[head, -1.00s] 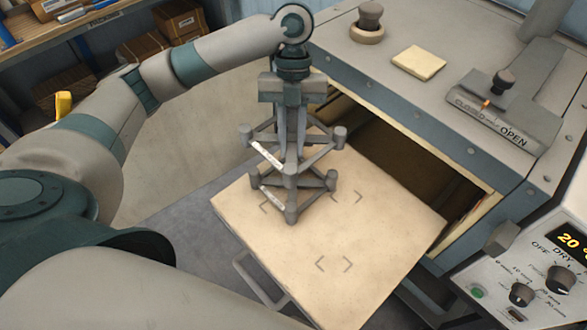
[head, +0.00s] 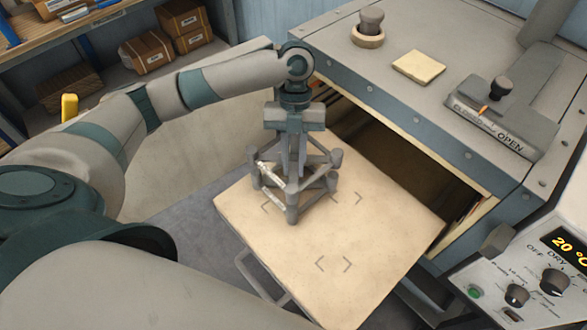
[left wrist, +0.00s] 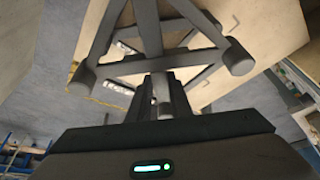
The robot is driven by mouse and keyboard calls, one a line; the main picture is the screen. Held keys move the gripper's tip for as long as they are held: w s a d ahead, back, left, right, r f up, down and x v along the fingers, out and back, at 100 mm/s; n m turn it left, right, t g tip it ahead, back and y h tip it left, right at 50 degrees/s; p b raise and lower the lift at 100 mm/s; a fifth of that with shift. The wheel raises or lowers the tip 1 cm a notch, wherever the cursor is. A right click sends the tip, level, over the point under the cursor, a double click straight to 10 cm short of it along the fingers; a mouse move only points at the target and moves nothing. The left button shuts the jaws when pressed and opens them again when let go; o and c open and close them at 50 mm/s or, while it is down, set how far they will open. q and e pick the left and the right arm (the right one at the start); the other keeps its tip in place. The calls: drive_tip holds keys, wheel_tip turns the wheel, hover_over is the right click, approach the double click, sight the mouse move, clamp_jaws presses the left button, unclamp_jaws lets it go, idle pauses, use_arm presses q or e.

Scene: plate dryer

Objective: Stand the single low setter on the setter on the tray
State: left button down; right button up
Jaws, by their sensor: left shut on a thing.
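My left gripper (head: 291,165) points straight down above the far left part of the tray (head: 330,235), shut on a grey low setter (head: 268,184) with round corner posts and crossing bars. The held setter is upright and right over the other grey setter (head: 291,214), which stands on the tray. The two overlap closely in the head view; I cannot tell whether the posts touch. In the left wrist view, the gripper's fingers (left wrist: 161,95) reach in among the setter bars, with posts at both sides. My right gripper is not in view.
The tray's front and right are bare, with printed corner marks. The grey dryer (head: 440,130) stands open at the right behind the tray, its control panel (head: 540,280) beside it. A shelf with boxes (head: 145,52) is at the back left.

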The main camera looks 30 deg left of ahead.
sight(294, 164)
use_arm(q)
wheel_tip(294, 164, down, 3)
drive_tip(key=shift+r+p, duration=0.15)
drive_tip(key=shift+p, duration=0.3)
drive_tip(key=shift+f, duration=0.25)
drive_tip(key=shift+f, duration=0.5)
drive_tip(key=c, duration=1.6)
unclamp_jaws()
drive_tip(key=shift+r, duration=0.15)
drive_tip(key=shift+r, duration=0.5)
drive_tip(key=b+v, duration=0.4)
drive_tip(key=v, duration=0.6)
drive_tip(key=shift+w+r, duration=0.15)
drive_tip(key=shift+w+a+r, duration=0.1)
drive_tip(key=shift+w+r, duration=0.1)
drive_tip(key=shift+r, duration=0.5)
